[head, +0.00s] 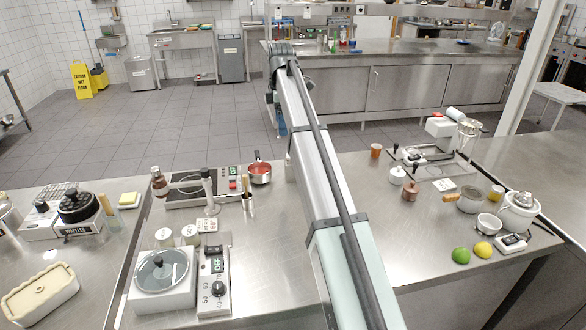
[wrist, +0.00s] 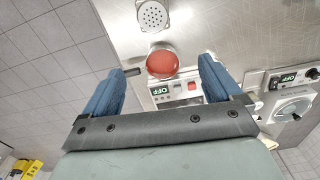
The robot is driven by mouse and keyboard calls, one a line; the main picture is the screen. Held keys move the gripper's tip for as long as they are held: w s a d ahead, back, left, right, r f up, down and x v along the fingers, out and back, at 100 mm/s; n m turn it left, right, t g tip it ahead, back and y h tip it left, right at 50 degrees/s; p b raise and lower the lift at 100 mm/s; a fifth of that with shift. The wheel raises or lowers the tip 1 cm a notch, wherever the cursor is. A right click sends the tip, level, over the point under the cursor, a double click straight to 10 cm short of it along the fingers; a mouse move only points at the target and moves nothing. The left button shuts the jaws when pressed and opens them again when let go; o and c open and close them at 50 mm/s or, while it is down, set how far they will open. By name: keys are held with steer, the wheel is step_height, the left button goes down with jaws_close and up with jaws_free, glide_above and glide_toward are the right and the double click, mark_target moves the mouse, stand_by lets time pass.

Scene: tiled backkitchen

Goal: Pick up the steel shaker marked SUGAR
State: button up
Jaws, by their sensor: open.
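In the wrist view a round steel perforated top (wrist: 153,15), like a shaker lid, stands on the steel counter at the upper edge. No SUGAR marking shows on it. It does not show in the head view, where my arm covers part of the counter. My gripper (wrist: 163,68) is open and empty, with blue fingers spread apart. The perforated top lies beyond the fingertips, apart from them. In the head view my gripper (head: 281,120) shows only as a bit of blue beside the arm.
A saucepan of red sauce (wrist: 162,64) appears between the fingers; it also shows in the head view (head: 260,172). Two small lidded jars (head: 164,237) (head: 190,234) stand behind the water bath (head: 162,275). A lime (head: 461,256) and a lemon (head: 483,249) lie at right.

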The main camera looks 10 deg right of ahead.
steer(key=d+f, duration=0.4)
steer(key=shift+d+f, duration=0.2)
step_height(320, 180, down, 9)
steer(key=shift+a+r, duration=0.1)
steer(key=shift+w+a+f, duration=0.1)
steer(key=shift+a+f, duration=0.05)
steer(key=shift+f, duration=1.3)
steer(key=shift+w+a+f, duration=0.1)
steer(key=shift+f, duration=1.3)
steer(key=c, duration=1.2)
